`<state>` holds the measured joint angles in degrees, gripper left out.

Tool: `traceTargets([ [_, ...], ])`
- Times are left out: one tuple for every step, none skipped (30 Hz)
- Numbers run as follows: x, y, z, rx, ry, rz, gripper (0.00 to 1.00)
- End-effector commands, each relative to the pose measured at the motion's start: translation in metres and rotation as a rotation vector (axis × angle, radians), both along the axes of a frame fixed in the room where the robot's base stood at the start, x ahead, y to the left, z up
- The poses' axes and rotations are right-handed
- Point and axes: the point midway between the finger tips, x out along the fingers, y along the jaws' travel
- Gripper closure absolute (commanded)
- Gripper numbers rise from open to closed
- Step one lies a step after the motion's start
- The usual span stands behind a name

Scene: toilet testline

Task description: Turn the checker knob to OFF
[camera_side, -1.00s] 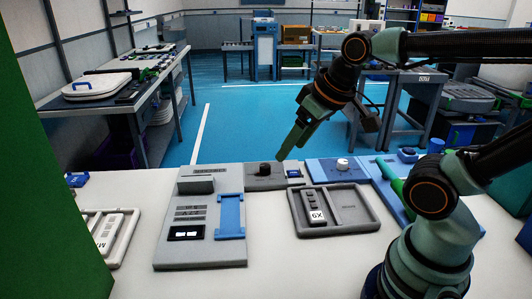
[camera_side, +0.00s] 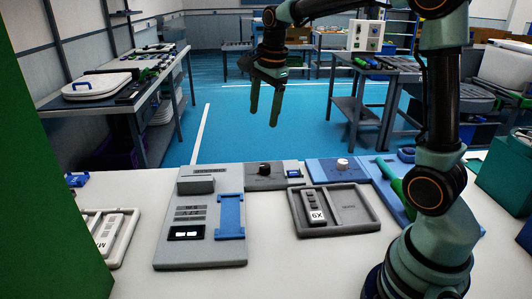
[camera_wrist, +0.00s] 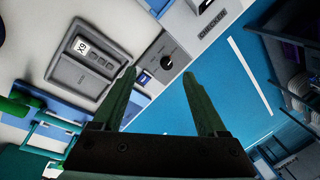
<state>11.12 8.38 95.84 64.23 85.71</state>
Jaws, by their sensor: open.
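The checker knob (camera_side: 264,169) is a small black knob on a grey panel (camera_side: 255,182) at the back of the white table in the side view. In the wrist view the knob (camera_wrist: 167,62) shows as a dark round with a pale mark, beyond my fingertips and between their lines. The word CHECKER (camera_wrist: 212,24) is printed nearby. My gripper (camera_side: 264,108) hangs fingers down, high above and behind the knob in the side view. In the wrist view its two green fingers (camera_wrist: 163,88) are apart with nothing between them. It does not touch the knob.
A grey tester with a blue bracket (camera_side: 231,214) stands left of the knob. A blue panel with a white knob (camera_side: 342,164) is to its right. A grey tray (camera_side: 368,222) holding a device marked 6X (camera_side: 316,205) lies in front. The space above the knob is clear.

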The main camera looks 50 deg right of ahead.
Motion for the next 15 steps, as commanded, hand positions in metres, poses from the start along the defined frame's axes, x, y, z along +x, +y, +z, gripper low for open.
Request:
traceTargets([
  [0.011, -0.010, -0.010, 0.023, 0.022, -0.117, 0.25],
  [0.017, -0.015, -0.015, 0.038, 0.033, -0.192, 0.25],
  [0.025, -0.023, -0.022, 0.055, 0.046, -0.293, 0.25],
  [0.030, -0.028, -0.027, 0.068, 0.056, -0.367, 0.25],
  [0.035, -0.034, -0.033, 0.079, 0.066, -0.443, 0.25],
  [0.041, -0.041, -0.042, 0.093, 0.079, -0.543, 0.25],
  [0.046, -0.047, -0.048, 0.103, 0.088, -0.616, 0.25],
  [0.050, -0.052, -0.054, 0.111, 0.097, -0.686, 0.25],
  [0.054, -0.058, -0.063, 0.120, 0.109, -0.774, 0.25],
  [0.057, -0.063, -0.069, 0.127, 0.116, -0.837, 0.25],
  [0.059, -0.067, -0.074, 0.131, 0.123, -0.894, 0.25],
  [0.062, -0.072, -0.081, 0.137, 0.130, -0.963, 0.25],
  [0.064, -0.075, -0.086, 0.140, 0.135, -1.008, 0.25],
  [0.065, -0.078, -0.090, 0.143, 0.139, -1.048, 0.25],
  [0.067, -0.081, -0.094, 0.146, 0.144, -1.094, 0.25],
])
